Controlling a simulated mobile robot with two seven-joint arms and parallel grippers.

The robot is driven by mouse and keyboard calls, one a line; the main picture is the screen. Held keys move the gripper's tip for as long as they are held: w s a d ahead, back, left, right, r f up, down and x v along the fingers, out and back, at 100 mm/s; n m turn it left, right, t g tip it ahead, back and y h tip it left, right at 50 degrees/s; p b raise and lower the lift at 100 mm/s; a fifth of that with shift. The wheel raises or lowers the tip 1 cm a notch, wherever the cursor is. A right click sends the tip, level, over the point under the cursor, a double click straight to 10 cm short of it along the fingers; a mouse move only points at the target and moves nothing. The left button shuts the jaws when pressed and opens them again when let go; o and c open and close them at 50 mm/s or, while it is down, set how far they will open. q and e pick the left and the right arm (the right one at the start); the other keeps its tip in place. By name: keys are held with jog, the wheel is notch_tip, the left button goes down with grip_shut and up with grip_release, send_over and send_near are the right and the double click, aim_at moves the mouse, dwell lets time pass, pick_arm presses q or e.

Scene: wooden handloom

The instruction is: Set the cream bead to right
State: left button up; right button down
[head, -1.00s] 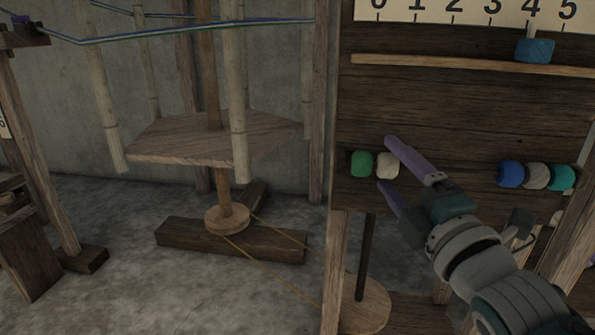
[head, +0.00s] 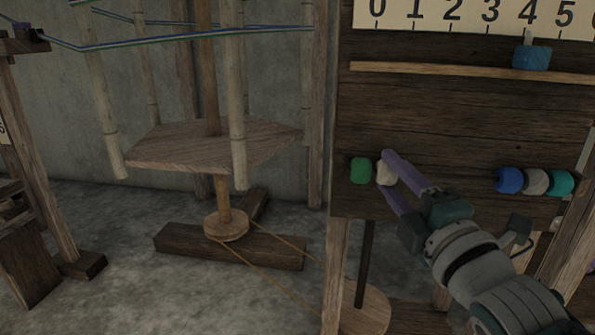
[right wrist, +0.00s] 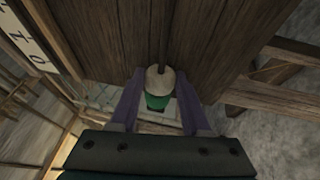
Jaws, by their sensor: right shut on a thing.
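The cream bead (head: 385,172) sits at the left of the bead row on the dark wooden board, just right of the green bead (head: 361,170). My right gripper (head: 387,172) comes in from the lower right, with its purple fingers shut on the cream bead, one above and one below it. In the right wrist view, the cream bead (right wrist: 159,78) is between the fingertips, with the green bead (right wrist: 157,102) right behind it. My left gripper is not in view.
Above the beads are a wooden rail (head: 470,73), a blue slider (head: 531,57) near 4 and a number scale (head: 470,14). A wooden reel (head: 210,145) with bluish yarn stands left. The row between cream and blue beads holds no bead.

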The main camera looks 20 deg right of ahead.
aim_at(472, 169)
dwell(0.8)
jog(key=shift+s+d, duration=0.1)
jog(key=shift+d, duration=0.1)
jog(key=s+d, duration=0.2)
jog(key=d, duration=0.1)
jog(key=s+d, duration=0.2)
jog(key=d, duration=0.2)
jog(key=s+d+p, duration=0.1)
jog(key=s+d, duration=0.2)
jog(key=d, duration=0.1)
jog(key=shift+d, duration=0.15)
